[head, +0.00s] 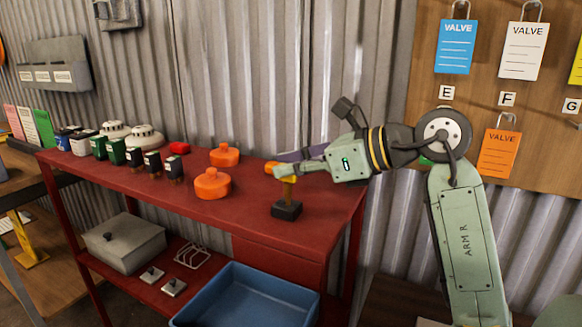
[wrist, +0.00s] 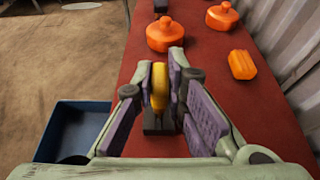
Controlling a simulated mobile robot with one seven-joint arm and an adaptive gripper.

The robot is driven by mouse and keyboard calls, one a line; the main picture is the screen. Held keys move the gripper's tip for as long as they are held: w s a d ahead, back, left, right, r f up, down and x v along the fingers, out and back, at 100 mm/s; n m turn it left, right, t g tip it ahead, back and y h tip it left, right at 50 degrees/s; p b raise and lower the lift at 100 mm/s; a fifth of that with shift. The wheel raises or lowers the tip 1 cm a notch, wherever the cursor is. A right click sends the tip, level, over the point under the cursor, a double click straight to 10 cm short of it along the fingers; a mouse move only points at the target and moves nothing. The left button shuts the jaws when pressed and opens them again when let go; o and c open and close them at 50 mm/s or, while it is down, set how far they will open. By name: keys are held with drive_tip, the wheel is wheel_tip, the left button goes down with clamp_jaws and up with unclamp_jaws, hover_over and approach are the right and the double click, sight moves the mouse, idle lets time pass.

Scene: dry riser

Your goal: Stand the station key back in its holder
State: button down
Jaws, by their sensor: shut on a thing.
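My gripper (head: 284,167) reaches in from the right and is shut on the key. In the wrist view the yellow key (wrist: 159,88) shows between the purple finger pads, and the dark holder (wrist: 158,122) lies beneath it, partly hidden by the fingers.
Two orange lidded knobs (head: 212,184) (head: 225,155) stand left of the holder. An orange ribbed piece (wrist: 242,64) lies close by on the bench (wrist: 215,85). Dark and green blocks and white domes stand farther left. A blue bin (head: 247,292) is below.

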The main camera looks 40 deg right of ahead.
drive_tip(key=shift+a+f+b, duration=0.25)
drive_tip(key=shift+f+b, duration=0.3)
drive_tip(key=shift+b, duration=0.25)
idle(0.4)
drive_tip(key=shift+f, duration=0.15)
drive_tip(key=c, duration=2.1)
unclamp_jaws()
drive_tip(key=shift+o, duration=0.8)
drive_tip(key=shift+d+f, duration=0.15)
drive_tip(key=o, duration=0.4)
drive_tip(key=shift+d+r, duration=0.1)
drive_tip(key=shift+r, duration=0.1)
drive_tip(key=v, duration=1.2)
